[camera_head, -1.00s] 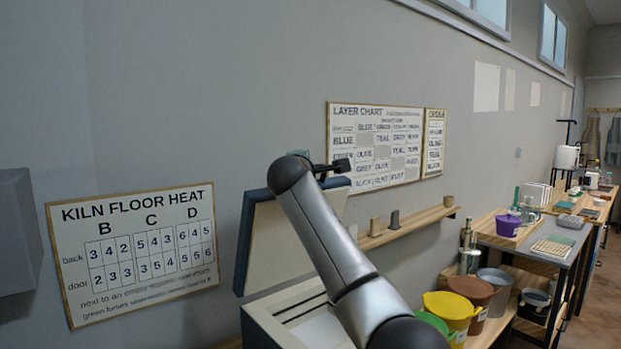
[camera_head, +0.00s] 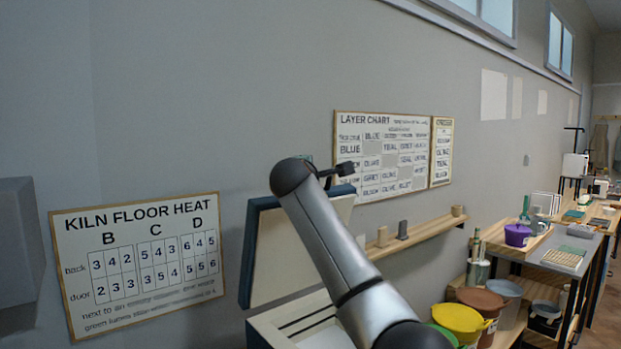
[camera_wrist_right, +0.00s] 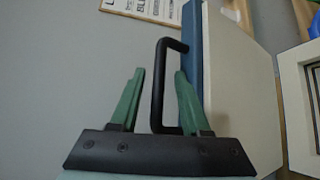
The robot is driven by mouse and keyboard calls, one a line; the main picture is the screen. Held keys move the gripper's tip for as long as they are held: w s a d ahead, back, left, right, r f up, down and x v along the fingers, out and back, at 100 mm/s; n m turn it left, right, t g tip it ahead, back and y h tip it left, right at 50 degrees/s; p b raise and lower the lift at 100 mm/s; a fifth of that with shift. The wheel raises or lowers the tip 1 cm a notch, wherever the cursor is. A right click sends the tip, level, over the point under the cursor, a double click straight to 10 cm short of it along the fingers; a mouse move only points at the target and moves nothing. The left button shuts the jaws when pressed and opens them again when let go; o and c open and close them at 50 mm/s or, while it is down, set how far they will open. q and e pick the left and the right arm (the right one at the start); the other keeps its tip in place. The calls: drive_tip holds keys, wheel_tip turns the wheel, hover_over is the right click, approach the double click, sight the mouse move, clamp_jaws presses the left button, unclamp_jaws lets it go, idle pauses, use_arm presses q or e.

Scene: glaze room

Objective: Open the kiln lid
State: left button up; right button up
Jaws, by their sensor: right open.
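The kiln (camera_head: 262,328) stands against the wall in the head view, a pale box with a blue outside. Its lid (camera_head: 285,250) is raised and stands steeply up at the back, pale inside and blue-edged; the kiln's opening shows below. In the right wrist view the lid (camera_wrist_right: 235,90) is at the right, with a black handle (camera_wrist_right: 158,85) on its blue face. My right gripper (camera_wrist_right: 160,70) is open, its green fingers on either side of the handle's bar; contact is not clear. In the head view my right arm hides part of the kiln. My left gripper is not in view.
A heat chart (camera_head: 140,260) and a layer chart (camera_head: 385,155) hang on the wall. A narrow shelf (camera_head: 430,230) runs right of the kiln. Buckets, including a yellow one (camera_head: 458,320), stand beside it, before a worktable (camera_head: 560,248).

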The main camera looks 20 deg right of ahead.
drive_tip(key=shift+s+a+b, duration=0.25)
drive_tip(key=shift+s+b, duration=0.25)
drive_tip(key=shift+b, duration=0.05)
drive_tip(key=b+v, duration=0.4)
drive_tip(key=v, duration=0.7)
drive_tip(key=shift+s+b, duration=0.2)
drive_tip(key=shift+b, duration=0.2)
drive_tip(key=shift+r, duration=0.1)
drive_tip(key=shift+s, duration=0.1)
